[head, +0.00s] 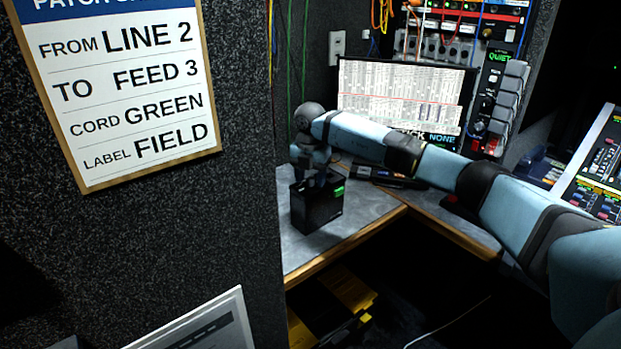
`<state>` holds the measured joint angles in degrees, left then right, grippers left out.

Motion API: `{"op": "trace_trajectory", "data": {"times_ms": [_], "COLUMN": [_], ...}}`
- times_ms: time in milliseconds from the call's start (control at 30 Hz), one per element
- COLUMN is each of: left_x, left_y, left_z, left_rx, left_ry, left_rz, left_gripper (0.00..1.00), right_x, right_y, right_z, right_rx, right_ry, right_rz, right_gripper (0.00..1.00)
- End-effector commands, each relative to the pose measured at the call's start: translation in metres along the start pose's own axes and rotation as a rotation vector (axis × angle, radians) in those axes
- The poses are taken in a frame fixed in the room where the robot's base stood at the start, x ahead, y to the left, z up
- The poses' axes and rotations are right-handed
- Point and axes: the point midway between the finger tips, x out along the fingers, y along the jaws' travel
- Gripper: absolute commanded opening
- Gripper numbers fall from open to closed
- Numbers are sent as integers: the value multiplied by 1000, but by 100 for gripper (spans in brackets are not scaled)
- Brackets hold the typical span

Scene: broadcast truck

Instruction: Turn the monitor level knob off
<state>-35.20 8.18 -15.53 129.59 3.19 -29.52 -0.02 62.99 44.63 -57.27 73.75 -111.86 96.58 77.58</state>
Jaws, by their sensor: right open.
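My right arm reaches in from the right, and its gripper (316,176) points down at a small black box (316,205) on the grey desk. The gripper is open, and its fingertips are hard to make out against the dark box. I cannot tell whether they touch it. The box has a green mark on its upper right. I cannot tell which knob is the monitor level knob. My left gripper is out of view.
The grey desk (345,225) has a wooden front edge. A lit screen (405,95) stands behind my arm, below a cabled rack (460,25). A mixing console (603,165) is at the right. A dark partition with a patch sign (125,85) fills the left.

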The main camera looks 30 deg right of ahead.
Motion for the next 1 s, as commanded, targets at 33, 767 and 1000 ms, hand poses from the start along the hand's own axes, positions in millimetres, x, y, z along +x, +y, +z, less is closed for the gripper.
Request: {"op": "trace_trajectory", "data": {"times_ms": [33,767,1000], "left_x": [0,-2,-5], "left_y": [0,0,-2], "left_z": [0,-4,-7], "left_rx": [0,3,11], "left_ry": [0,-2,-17], "left_rz": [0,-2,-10], "left_gripper": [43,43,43], "right_x": [0,-2,-4], "right_y": [0,0,0], "right_z": [0,0,0], "right_rx": [0,-43,-185], "right_ry": [0,0,0], "right_rz": [0,-1,-1], "right_gripper": [52,2,2]}}
